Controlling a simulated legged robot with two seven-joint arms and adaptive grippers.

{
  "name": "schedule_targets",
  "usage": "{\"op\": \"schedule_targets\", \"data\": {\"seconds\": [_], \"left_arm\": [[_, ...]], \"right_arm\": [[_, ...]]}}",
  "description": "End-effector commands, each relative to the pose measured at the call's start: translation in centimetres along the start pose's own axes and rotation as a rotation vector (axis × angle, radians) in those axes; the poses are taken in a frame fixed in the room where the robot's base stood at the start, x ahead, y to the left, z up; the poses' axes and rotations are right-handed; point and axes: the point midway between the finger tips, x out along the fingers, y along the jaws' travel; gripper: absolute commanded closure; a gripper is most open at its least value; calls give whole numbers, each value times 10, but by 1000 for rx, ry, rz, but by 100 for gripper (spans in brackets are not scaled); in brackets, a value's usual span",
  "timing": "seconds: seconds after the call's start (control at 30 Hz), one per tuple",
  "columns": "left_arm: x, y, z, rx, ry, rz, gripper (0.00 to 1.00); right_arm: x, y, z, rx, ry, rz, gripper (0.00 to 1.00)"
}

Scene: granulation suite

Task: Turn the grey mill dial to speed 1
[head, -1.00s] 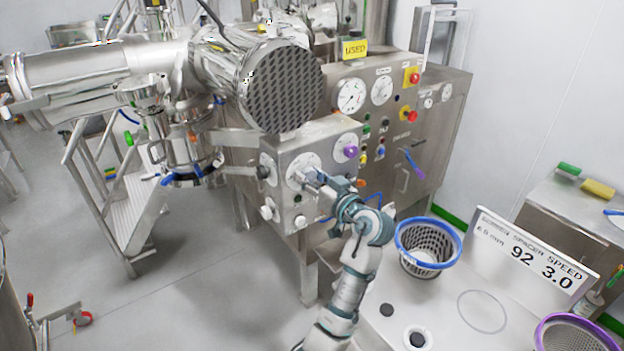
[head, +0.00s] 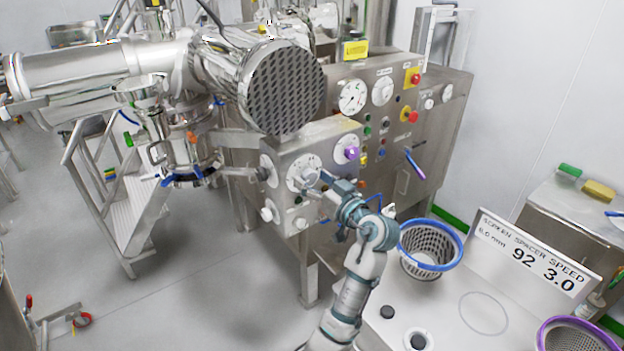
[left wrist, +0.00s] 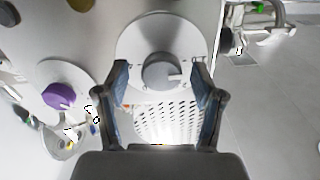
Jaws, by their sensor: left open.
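The grey mill dial (left wrist: 160,72) is a round knob with a pale pointer mark, on a white round plate (left wrist: 135,45) on the machine's steel control box (head: 320,140). In the head view the white plate (head: 296,169) shows, partly covered by my left gripper (head: 319,179). In the left wrist view my left gripper (left wrist: 161,75) is open, with one finger on each side of the dial. A gap shows between each finger and the knob, and I cannot tell how far in front of it they are. My right gripper is not in view.
A purple knob (head: 351,153) sits beside the dial and also shows in the left wrist view (left wrist: 58,95). A sign (head: 535,262) reads 6.0 mm, 92 and speed 3.0. A blue-rimmed basket (head: 428,262) stands on the white table at right. A large steel cylinder (head: 283,88) overhangs the box.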

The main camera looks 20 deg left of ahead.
Motion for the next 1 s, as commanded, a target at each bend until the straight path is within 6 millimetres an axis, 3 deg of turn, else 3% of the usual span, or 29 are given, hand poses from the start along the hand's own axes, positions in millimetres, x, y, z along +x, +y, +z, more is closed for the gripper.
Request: {"op": "schedule_targets", "data": {"seconds": [0.3,0.5,1.0], "left_arm": [[-68,2,1,1,1,2,32],[-98,2,2,2,-1,1,32],[-106,2,3,2,-3,1,32]], "right_arm": [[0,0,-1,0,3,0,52],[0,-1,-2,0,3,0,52],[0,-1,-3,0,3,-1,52]]}}
